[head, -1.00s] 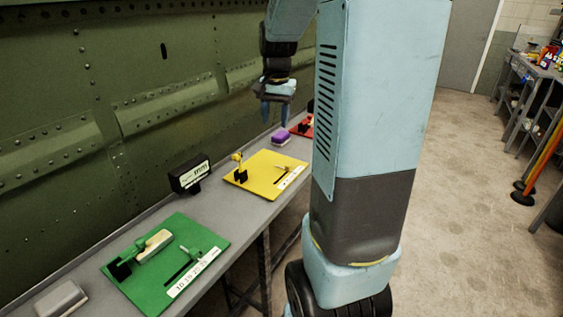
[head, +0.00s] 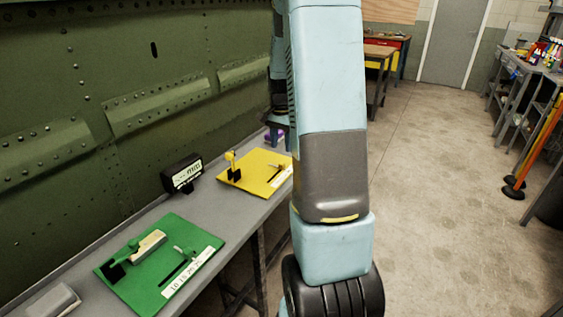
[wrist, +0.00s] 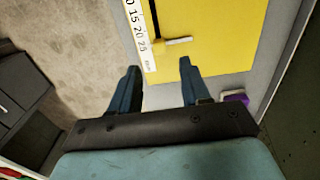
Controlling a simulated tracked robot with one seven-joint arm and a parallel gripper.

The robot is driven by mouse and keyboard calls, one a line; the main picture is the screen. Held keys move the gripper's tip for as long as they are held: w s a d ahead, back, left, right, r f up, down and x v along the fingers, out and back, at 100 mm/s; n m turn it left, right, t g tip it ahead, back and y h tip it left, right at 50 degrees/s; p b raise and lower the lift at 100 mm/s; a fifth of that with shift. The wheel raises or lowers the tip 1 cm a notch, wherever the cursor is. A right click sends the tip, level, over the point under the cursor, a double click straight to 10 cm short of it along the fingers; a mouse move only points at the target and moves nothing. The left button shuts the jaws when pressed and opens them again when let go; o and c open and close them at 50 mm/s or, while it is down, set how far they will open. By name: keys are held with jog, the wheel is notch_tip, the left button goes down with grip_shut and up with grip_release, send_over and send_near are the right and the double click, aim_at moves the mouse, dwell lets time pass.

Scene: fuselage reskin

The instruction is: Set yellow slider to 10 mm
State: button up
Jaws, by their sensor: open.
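The yellow board (head: 250,178) lies on the bench in the head view, with a toggle-like yellow clamp (head: 232,165) at its left. In the wrist view the yellow board (wrist: 222,35) fills the top, with a dark slot and a white scale strip (wrist: 140,35) marked up to 25. The yellow slider's pale knob (wrist: 178,41) stands at the slot's lower end, near the 25 mark; its exact reading cannot be told. My gripper (wrist: 158,75) is open and empty, its fingers pointing toward the board's near edge, below the knob in the picture.
A green board (head: 165,262) with its own slider and scale lies nearer on the bench. A black display (head: 183,172) stands between the boards against the green fuselage wall. A purple block (wrist: 236,98) lies right of my gripper.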

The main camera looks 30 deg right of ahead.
aim_at(281, 163)
notch_tip(281, 163, down, 8)
jog(key=shift+r, duration=0.15)
jog(key=shift+c, duration=0.2)
grip_shut()
dwell(0.4)
